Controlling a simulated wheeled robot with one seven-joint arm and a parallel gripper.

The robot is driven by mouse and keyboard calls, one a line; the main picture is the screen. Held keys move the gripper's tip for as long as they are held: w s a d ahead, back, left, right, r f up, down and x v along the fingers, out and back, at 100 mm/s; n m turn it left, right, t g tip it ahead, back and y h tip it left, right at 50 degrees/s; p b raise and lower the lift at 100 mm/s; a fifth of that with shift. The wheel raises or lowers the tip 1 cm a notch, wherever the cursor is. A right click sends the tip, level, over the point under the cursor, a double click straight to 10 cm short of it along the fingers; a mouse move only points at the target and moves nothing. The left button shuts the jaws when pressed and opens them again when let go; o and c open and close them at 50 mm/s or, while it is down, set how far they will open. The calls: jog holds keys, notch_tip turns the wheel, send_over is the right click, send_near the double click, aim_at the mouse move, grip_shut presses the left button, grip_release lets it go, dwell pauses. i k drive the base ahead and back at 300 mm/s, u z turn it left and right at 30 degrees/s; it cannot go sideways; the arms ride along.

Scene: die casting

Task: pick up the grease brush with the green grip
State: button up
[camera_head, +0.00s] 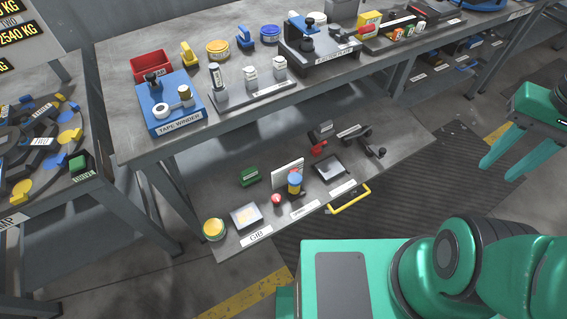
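I cannot make out a grease brush with a green grip for certain. A small green object (250,176) lies at the back left of the low pulled-out drawer (228,245), too small to tell what it is. My gripper (498,171) is at the right edge, above the dark floor mat. Its two teal fingers point down to the left, apart, with nothing between them.
Above is a workbench with a tape winder (171,107), red bin (151,64) and ejector plate (320,45). The ribbed mat (420,185) is clear.

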aim_at(250, 175)
jog(key=z, duration=0.55)
jog(key=k, duration=0.9)
jog(key=u, duration=1.5)
jog(key=i, duration=1)
jog(key=z, duration=0.3)
